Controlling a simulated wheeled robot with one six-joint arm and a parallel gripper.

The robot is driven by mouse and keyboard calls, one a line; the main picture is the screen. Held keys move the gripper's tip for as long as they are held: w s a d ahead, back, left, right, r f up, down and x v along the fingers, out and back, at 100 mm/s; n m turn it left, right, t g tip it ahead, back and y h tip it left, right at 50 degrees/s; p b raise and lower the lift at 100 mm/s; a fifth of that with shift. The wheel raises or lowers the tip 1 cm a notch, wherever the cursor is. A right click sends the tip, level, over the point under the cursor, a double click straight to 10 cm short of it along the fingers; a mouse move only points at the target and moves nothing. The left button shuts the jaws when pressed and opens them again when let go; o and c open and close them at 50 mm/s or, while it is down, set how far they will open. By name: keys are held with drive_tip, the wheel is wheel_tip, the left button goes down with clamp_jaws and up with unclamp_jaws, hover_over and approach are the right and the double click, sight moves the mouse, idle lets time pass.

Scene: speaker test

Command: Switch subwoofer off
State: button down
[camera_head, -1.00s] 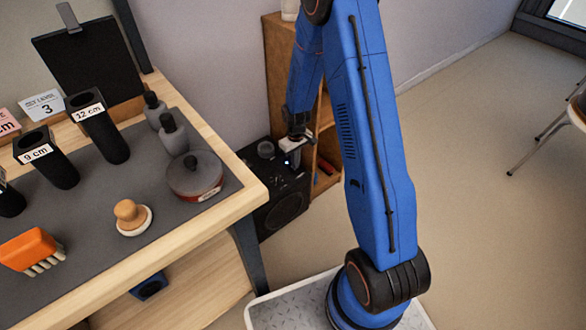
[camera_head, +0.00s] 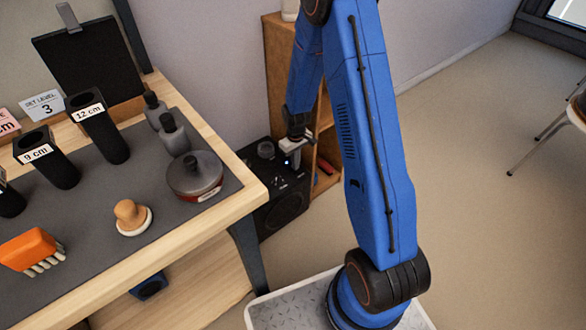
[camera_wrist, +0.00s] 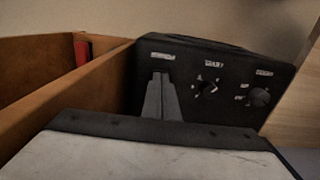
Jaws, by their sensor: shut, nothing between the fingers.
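The subwoofer is a black box (camera_head: 287,205) on the floor between the workbench and the wooden shelf, with a round speaker cone on its front. In the wrist view its dark panel (camera_wrist: 224,72) carries several pale labels, a middle dial (camera_wrist: 207,87) and a right knob (camera_wrist: 259,97). My gripper (camera_head: 294,162) is at the top of the subwoofer; in the wrist view (camera_wrist: 161,76) its fingers are together and empty, just below the left label. They hide the control there, so its position and any contact cannot be told. A small pale light shows beside the fingertips in the head view.
The wooden shelf (camera_head: 278,70) stands close behind and right of the subwoofer; its wall (camera_wrist: 95,92) shows left in the wrist view. The workbench edge (camera_head: 225,208) is close on the left, with a grey lidded pot (camera_head: 195,173) near its corner. Open floor lies right.

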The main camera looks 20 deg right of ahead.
drive_tip(key=shift+f, duration=0.6)
idle(0.4)
wheel_tip(320, 180, up, 7)
idle(1.0)
drive_tip(key=shift+r, duration=0.1)
idle(0.4)
drive_tip(key=s+r+m+t, duration=0.1)
drive_tip(key=s+r, duration=0.3)
drive_tip(key=r, duration=0.4)
drive_tip(key=s+a+r, duration=0.1)
drive_tip(key=s+r, duration=0.3)
drive_tip(key=r, duration=0.4)
drive_tip(key=s+r+m+t, duration=0.1)
drive_tip(key=s+r, duration=0.4)
drive_tip(key=r, duration=0.3)
drive_tip(key=s+r+t, duration=0.1)
drive_tip(key=s+r, duration=0.4)
drive_tip(key=s, duration=0.6)
drive_tip(key=s+r+m+t, duration=0.1)
drive_tip(key=s+r, duration=0.4)
drive_tip(key=s, duration=0.6)
drive_tip(key=shift+s+a+r+m+t, duration=0.25)
drive_tip(key=shift+a+r+m+t, duration=0.05)
drive_tip(key=shift+a+r+t, duration=0.1)
